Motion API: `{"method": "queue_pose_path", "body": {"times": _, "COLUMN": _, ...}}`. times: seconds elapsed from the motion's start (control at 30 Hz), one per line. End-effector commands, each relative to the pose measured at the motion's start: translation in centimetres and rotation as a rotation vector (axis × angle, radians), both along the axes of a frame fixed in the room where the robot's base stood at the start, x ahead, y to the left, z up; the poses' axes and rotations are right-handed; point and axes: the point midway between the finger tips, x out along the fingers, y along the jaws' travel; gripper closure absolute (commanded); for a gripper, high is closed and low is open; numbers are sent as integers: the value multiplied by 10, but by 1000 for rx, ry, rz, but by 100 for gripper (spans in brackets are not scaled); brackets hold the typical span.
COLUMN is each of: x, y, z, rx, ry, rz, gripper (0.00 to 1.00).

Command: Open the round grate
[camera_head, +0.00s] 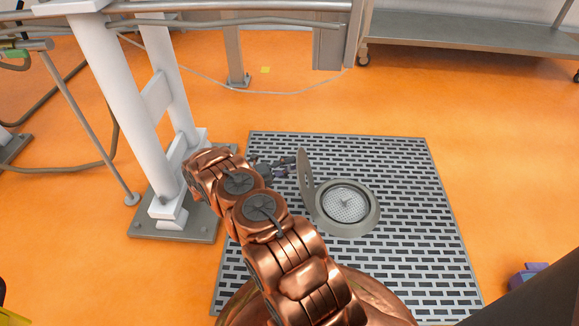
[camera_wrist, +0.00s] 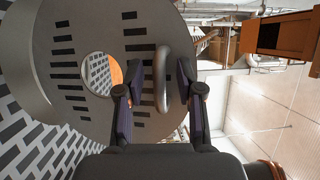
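The round grate (camera_head: 305,181) stands tilted up, close to upright, at the left edge of its drain ring (camera_head: 366,222). The drain opening is uncovered and a mesh strainer (camera_head: 346,204) shows inside it. In the wrist view the slotted grate (camera_wrist: 95,50) fills the left and middle, with a round hole in it and a curved metal handle (camera_wrist: 163,80). My gripper (camera_wrist: 159,72) is open, with one finger on each side of the handle and gaps between. In the head view my gripper (camera_head: 276,168) is left of the grate, partly hidden by my arm.
A slotted metal floor panel (camera_head: 420,240) surrounds the drain. A white post frame (camera_head: 140,90) on a bolted base plate (camera_head: 175,222) stands close to the left of my arm. A steel cart (camera_head: 470,42) is at the back right. The orange floor right of the panel is mostly clear.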

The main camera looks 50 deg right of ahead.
Motion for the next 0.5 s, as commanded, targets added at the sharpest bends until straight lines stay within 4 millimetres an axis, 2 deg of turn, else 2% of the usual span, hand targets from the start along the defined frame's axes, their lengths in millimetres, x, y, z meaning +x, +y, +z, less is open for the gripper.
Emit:
{"method": "queue_pose_path", "body": {"times": 0.07, "x": 0, "y": 0, "z": 0, "rx": 0, "ry": 0, "rz": 0, "gripper": 65}}
{"method": "queue_pose_path", "body": {"times": 0.4, "x": 0, "y": 0, "z": 0, "rx": 1, "ry": 1, "rz": 1, "gripper": 100}}
{"method": "queue_pose_path", "body": {"times": 0.5, "x": 0, "y": 0, "z": 0, "rx": 1, "ry": 1, "rz": 1, "gripper": 100}}
